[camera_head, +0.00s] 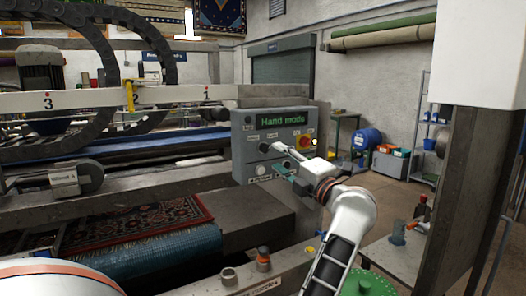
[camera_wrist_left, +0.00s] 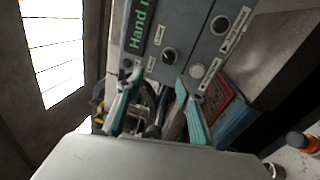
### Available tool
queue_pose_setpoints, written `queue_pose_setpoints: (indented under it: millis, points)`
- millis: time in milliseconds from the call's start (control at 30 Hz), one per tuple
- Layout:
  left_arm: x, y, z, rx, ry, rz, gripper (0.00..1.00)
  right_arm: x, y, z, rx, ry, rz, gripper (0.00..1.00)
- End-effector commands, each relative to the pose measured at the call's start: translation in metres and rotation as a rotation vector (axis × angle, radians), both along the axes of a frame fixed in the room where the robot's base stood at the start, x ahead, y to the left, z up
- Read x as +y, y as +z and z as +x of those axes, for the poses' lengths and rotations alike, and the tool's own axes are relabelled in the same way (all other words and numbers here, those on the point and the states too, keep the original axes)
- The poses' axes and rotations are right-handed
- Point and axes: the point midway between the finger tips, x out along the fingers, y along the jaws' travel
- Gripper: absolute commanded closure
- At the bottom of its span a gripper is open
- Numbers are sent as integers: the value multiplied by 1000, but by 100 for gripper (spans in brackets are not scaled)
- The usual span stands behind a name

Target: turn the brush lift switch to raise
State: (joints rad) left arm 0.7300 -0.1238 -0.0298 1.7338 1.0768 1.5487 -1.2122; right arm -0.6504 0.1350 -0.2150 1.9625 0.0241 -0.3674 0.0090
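The grey control panel (camera_head: 240,160) has a green "Hand mode" display, a red emergency button on a yellow plate, and small knobs and labels. I cannot read the labels, so I cannot tell which knob is the brush lift switch. My left gripper (camera_head: 271,157) is in front of the panel's lower half, its fingers apart. In the left wrist view, the panel (camera_wrist_left: 188,25) appears turned on its side. A dark knob (camera_wrist_left: 168,55) lies just beyond and between the open fingertips (camera_wrist_left: 160,77), apparently untouched. Another dark knob (camera_wrist_left: 219,25) and a white button (camera_wrist_left: 197,71) are beside it. My right gripper is not in view.
A patterned rug (camera_head: 150,222) lies on the machine left of the panel. A motor housing (camera_head: 75,178) and cable chains stand further left. A metal post (camera_head: 462,190) rises at right.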

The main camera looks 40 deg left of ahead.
Motion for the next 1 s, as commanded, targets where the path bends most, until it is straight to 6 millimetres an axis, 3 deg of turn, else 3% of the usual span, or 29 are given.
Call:
queue_pose_setpoints:
  millis: [100,267,700,1000]
  points:
    - [-1,3,9,-25,-27,-120,63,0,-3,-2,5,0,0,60]
    - [4,3,15,-30,-40,-172,63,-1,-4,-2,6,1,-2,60]
    - [63,3,31,-31,-37,-168,63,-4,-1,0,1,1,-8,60]
    - [73,2,35,-31,-39,-170,63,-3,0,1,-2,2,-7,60]
